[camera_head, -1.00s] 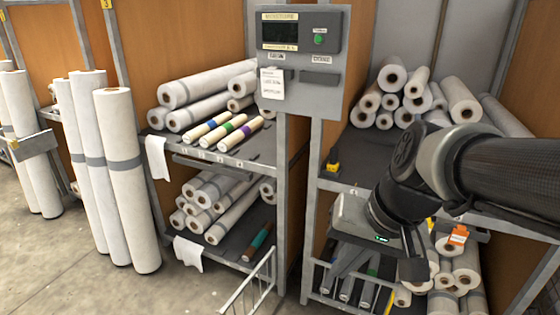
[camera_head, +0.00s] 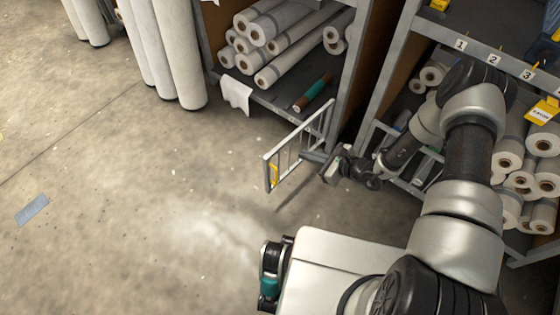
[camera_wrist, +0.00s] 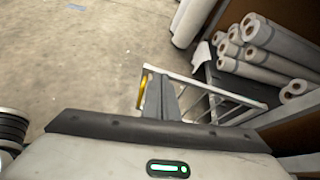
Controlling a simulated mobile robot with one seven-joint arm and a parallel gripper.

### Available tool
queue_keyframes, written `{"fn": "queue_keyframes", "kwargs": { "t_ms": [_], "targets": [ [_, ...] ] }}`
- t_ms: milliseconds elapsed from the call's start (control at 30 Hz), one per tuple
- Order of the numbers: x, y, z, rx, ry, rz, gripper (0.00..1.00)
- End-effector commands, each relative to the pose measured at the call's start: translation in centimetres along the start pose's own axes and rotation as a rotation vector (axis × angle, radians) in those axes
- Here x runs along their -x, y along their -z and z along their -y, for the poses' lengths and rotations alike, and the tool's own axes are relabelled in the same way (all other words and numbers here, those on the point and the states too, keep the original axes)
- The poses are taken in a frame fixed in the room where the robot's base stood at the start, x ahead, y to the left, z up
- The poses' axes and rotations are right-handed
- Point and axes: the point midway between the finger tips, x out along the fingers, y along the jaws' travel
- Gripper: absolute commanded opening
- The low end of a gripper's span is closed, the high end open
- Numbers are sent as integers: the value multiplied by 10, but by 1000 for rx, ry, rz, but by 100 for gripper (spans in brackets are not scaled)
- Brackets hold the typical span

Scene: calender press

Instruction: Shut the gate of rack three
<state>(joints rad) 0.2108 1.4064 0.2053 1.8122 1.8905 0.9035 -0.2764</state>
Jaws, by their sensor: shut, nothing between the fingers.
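A white barred gate (camera_head: 300,141) stands swung out from the rack, with its far end near the rack post and its free end out over the floor. A yellow piece (camera_head: 274,174) is on its free end. In the wrist view the gate (camera_wrist: 213,91) runs from near the fingers to the right, with the yellow piece (camera_wrist: 142,92) just left of them. My gripper (camera_head: 306,156) is shut and empty on the rack side of the gate, close to its bars. It shows in the wrist view too (camera_wrist: 160,93). I cannot tell whether it touches. No rack number shows on the gate.
White rolls (camera_head: 285,40) lie on the shelf behind the gate. Upright rolls (camera_head: 172,55) stand to the left. A right rack has labels 1, 2, 3 (camera_head: 493,60) and more rolls (camera_head: 520,170). The floor left of the gate is open.

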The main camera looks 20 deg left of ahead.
Motion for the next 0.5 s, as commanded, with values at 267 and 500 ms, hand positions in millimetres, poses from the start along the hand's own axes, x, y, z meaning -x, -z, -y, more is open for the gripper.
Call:
{"fn": "queue_keyframes", "kwargs": {
  "t_ms": [267,500],
  "targets": [
    [-29,66,-24,-165,70,-35,0],
    [-65,69,-23,-165,69,-35,0]
  ]
}}
